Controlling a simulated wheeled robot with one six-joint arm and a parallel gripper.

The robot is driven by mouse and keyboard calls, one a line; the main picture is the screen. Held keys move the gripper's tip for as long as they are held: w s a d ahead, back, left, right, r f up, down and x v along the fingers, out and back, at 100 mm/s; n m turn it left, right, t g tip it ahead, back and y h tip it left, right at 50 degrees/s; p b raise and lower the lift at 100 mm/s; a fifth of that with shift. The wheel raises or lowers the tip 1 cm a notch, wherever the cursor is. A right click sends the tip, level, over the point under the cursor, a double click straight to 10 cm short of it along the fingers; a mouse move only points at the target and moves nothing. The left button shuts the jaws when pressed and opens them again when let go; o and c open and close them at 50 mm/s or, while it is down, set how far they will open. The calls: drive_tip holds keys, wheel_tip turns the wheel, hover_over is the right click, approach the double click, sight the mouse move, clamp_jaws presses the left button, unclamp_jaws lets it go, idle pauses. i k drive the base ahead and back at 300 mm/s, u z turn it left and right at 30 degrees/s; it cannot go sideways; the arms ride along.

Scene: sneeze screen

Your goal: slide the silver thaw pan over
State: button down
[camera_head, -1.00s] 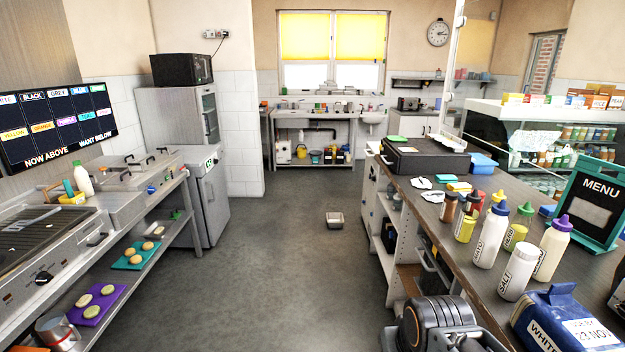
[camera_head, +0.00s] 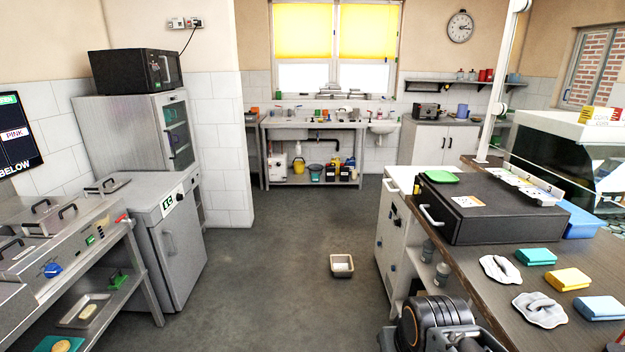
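A shallow silver pan (camera_head: 84,310) lies on the lower shelf under the left counter, with a pale round patty (camera_head: 88,312) in it. A teal pan (camera_head: 60,344) with a yellowish round piece sits nearer on the same shelf, cut by the bottom edge. A small box-shaped metal container (camera_head: 342,266) stands alone on the floor; I cannot tell whether it counts as a pan. A dark, orange-striped part of my arm shows at the bottom, right of centre. My gripper's fingers are not in view, and nothing of mine touches the pans.
A steel cabinet (camera_head: 172,235) stands beyond the left counter. A black case (camera_head: 490,208), cloths and sponges lie on the right worktop. A sink bench (camera_head: 312,125) is at the back.

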sight(342, 264)
drive_tip(key=i, duration=3.8)
drive_tip(key=u, duration=1.8)
